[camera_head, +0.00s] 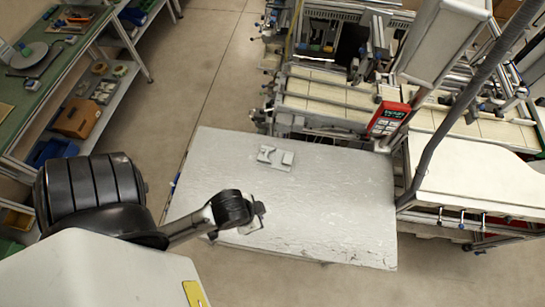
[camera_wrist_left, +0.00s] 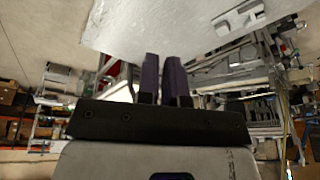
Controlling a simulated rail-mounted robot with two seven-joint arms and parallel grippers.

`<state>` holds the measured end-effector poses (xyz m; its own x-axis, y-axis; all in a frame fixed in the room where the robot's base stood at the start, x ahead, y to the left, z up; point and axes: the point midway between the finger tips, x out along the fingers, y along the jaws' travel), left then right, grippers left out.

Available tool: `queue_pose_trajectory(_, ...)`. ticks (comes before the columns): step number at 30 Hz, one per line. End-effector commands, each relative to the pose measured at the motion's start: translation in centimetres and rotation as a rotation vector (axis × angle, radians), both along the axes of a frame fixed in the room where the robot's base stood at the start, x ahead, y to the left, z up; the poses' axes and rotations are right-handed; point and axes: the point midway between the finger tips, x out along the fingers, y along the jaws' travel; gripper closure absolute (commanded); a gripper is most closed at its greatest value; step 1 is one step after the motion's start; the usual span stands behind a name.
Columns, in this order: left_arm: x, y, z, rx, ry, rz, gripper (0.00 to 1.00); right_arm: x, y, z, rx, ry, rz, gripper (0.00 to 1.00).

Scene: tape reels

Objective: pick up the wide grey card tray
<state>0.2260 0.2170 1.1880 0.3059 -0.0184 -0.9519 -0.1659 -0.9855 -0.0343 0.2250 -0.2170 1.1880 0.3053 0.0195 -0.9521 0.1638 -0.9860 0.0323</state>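A small grey piece with raised parts, which looks like the wide grey card tray (camera_head: 275,158), lies near the far edge of the light grey table (camera_head: 310,205). It also shows at the top right of the left wrist view (camera_wrist_left: 240,18). My left gripper (camera_head: 259,209) is over the near part of the table, apart from the tray and nearer to me. In the left wrist view its two dark fingers (camera_wrist_left: 163,80) stand close together with a narrow gap and nothing between them. My right gripper is not in view.
A machine with pale conveyor-like panels (camera_head: 325,95) and a red handheld device (camera_head: 388,119) stands behind the table. A white-topped unit (camera_head: 475,175) adjoins on the right. Green-topped shelving (camera_head: 50,65) stands at the left. The table around the tray is bare.

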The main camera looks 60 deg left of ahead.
Motion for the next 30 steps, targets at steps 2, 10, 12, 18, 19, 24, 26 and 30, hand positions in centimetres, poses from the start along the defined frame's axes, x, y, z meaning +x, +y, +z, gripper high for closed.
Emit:
queue_pose_trajectory(2,-0.01,0.10,-0.01,0.004,0.000,-0.002,0.85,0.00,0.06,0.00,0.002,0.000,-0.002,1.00)
queue_pose_trajectory(10,-0.02,0.19,-0.01,0.006,0.000,-0.003,0.59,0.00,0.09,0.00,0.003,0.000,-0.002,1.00)
queue_pose_trajectory(12,-0.02,0.19,-0.01,0.006,0.000,-0.003,0.52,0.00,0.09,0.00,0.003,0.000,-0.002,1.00)
queue_pose_trajectory(18,-0.01,0.06,0.00,0.001,0.000,-0.001,0.33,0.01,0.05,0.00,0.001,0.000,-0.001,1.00)
queue_pose_trajectory(19,0.00,0.03,0.00,0.001,0.000,0.000,0.30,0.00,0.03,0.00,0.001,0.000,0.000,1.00)
queue_pose_trajectory(24,0.00,-0.16,0.01,-0.006,0.000,0.004,0.23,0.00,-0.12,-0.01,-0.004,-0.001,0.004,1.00)
queue_pose_trajectory(26,0.00,-0.20,0.01,-0.007,0.000,0.006,0.23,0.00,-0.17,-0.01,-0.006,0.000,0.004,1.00)
queue_pose_trajectory(30,0.67,-0.03,-0.35,-0.002,-0.016,0.002,0.23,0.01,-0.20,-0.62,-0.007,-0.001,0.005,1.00)
